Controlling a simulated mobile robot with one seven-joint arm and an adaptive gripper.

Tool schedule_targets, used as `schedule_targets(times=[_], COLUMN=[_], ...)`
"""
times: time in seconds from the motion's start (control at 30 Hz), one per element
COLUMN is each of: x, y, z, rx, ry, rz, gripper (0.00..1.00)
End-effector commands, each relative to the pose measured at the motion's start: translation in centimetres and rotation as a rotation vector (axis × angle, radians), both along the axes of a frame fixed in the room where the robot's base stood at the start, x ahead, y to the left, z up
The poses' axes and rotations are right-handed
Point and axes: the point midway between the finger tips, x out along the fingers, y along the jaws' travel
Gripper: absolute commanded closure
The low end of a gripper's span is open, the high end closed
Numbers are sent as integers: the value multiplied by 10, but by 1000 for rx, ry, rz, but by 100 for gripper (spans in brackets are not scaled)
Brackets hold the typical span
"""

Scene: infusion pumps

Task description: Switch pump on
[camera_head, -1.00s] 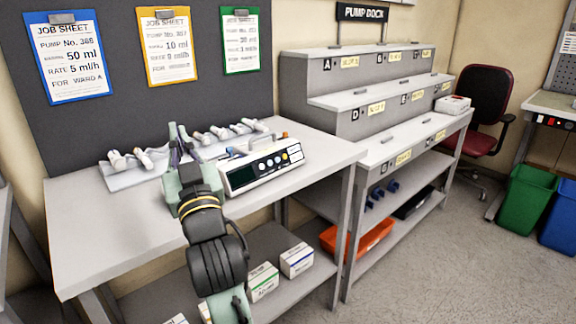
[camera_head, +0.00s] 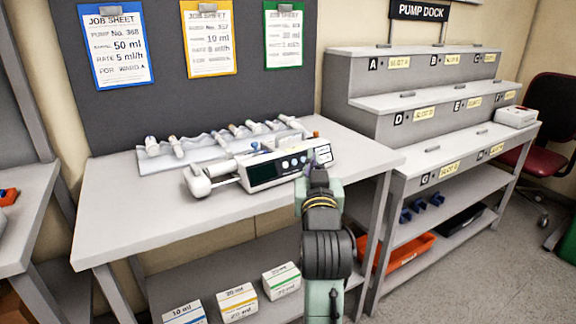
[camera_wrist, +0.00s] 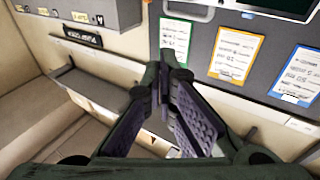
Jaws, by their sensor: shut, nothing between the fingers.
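The pump (camera_head: 272,172) is a white box with a dark display and round buttons on its front, standing on the white table. The display looks dark. My gripper (camera_head: 317,170) is in front of the pump's right end and covers part of its panel; whether it touches cannot be told. In the wrist view my gripper (camera_wrist: 170,78) is shut with nothing held.
A rack with several syringes (camera_head: 165,158) lies behind the pump. Three job sheets (camera_head: 115,48) hang on the dark board. The stepped pump dock (camera_head: 345,76) stands to the right. The front left of the table (camera_head: 125,205) is clear.

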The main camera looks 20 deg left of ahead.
Motion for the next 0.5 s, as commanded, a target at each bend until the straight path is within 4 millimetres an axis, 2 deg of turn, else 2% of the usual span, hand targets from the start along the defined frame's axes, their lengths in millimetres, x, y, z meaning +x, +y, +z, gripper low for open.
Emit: schedule_targets(times=[0.23,0.5], x=[5,24], y=[8,37], z=[-6,-23], rx=[0,0], ry=[-1,0], rz=[2,4], gripper=[100,100])
